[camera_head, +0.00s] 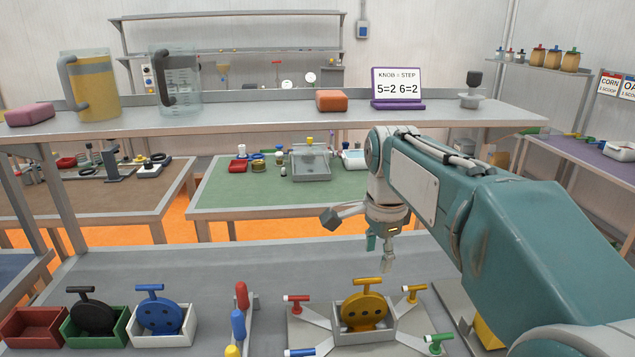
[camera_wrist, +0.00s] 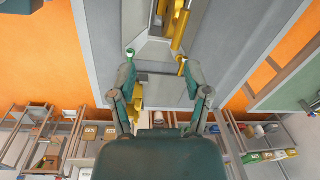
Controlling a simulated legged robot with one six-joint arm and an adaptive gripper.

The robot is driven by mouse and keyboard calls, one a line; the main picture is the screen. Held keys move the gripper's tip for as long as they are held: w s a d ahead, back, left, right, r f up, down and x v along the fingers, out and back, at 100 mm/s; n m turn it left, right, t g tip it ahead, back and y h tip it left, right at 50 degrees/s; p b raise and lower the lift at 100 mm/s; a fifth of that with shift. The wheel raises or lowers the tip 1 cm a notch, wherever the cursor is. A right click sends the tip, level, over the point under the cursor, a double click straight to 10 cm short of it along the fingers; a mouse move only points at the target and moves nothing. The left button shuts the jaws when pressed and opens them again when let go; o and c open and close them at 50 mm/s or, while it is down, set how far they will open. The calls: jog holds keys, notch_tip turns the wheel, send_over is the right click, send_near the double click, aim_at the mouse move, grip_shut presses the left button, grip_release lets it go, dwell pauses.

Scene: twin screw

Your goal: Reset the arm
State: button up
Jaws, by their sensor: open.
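My gripper (camera_head: 386,258) hangs from my teal arm above the grey bench, behind and a little right of the yellow round piece. In the wrist view my gripper (camera_wrist: 160,80) has its two fingers spread apart with nothing between them. The yellow round piece with a T-handle (camera_head: 364,308) sits in a grey holder (camera_head: 396,325) on the bench. Around the holder are red (camera_head: 298,302), yellow (camera_head: 414,292), blue (camera_head: 300,352) and green (camera_head: 438,341) small handles on flat arms.
A red bin (camera_head: 30,327), a black round piece in a green bin (camera_head: 92,314) and a blue one in a white bin (camera_head: 160,312) stand at left. Upright coloured pegs (camera_head: 240,310) stand mid-bench. A raised shelf (camera_head: 270,127) holds pitchers and a sign (camera_head: 397,87).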

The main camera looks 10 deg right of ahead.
jog(key=s+f+n+t, duration=0.2)
jog(key=s+f+n, duration=0.1)
jog(key=s+n, duration=0.4)
jog(key=s+f+n+t, duration=0.2)
jog(key=s+n, duration=0.6)
jog(key=s, duration=0.4)
jog(key=shift+s+f+t, duration=0.3)
jog(key=shift+f, duration=0.55)
